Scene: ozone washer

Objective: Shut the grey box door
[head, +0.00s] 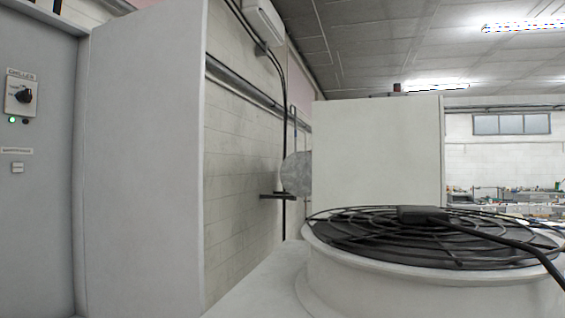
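A tall grey box (145,160) stands at the left of the head view, close to me. Its grey front, which looks like the door (45,190), runs out of the picture at the left edge. The door carries a rotary switch (22,95) labelled "CHILLER", a green light (12,119) and small labels. A thin seam shows between the door and the box's side panel. I cannot tell from this view whether the door is fully shut or ajar. No handle is clearly visible. My gripper is not in view.
A round fan with a black wire guard (430,238) sits on a light housing at the right, with a black cable crossing it. A pale box (378,150) stands behind it. A block wall (240,180) with pipes runs behind the grey box.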

